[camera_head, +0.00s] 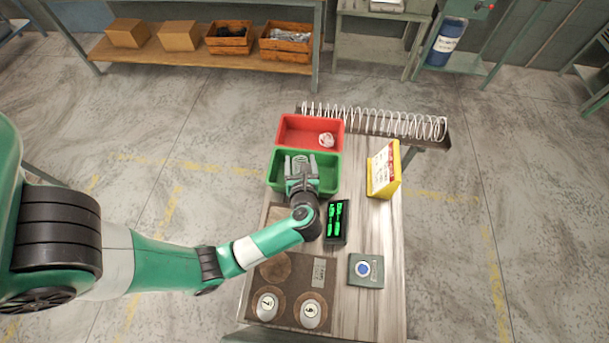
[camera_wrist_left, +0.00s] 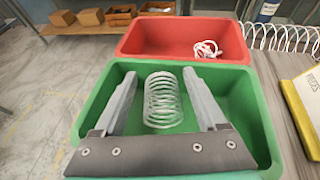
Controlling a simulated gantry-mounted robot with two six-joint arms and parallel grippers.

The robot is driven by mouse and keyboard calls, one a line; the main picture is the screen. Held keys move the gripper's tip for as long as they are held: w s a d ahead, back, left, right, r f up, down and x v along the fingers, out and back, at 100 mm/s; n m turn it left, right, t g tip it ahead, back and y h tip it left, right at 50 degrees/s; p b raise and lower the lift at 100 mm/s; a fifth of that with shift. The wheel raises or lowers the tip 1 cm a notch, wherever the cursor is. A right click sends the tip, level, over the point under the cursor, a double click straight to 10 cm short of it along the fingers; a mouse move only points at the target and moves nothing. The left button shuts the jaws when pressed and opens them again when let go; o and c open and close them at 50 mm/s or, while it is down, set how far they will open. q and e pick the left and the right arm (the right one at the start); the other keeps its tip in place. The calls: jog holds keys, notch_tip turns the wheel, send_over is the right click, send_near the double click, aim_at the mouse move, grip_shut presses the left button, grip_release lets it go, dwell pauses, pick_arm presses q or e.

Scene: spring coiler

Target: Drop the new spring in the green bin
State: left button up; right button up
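The green bin (camera_head: 333,172) stands on the workbench, and it fills the lower middle of the left wrist view (camera_wrist_left: 254,110). My left gripper (camera_head: 302,160) is over the green bin with its fingers pointing into it. In the left wrist view its two fingers are spread apart, with a silvery coiled spring (camera_wrist_left: 163,100) upright between them. A gap shows between the spring and the left finger; the right finger lies close to it, and I cannot tell whether they touch. My right gripper is not in view.
A red bin (camera_head: 300,133) with a tangled white coil (camera_head: 326,139) adjoins the green bin's far side. A long spring (camera_head: 385,121) lies along the back rail. A yellow sign (camera_head: 384,170), black display (camera_head: 337,222) and blue-button box (camera_head: 365,270) stand on the bench.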

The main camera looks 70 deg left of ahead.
pick_arm(q)
jog(key=shift+o, duration=1.4)
jog(key=p+v, duration=0.1)
jog(key=v, duration=1)
jog(key=shift+d+r, duration=0.15)
jog(key=shift+d, duration=0.15)
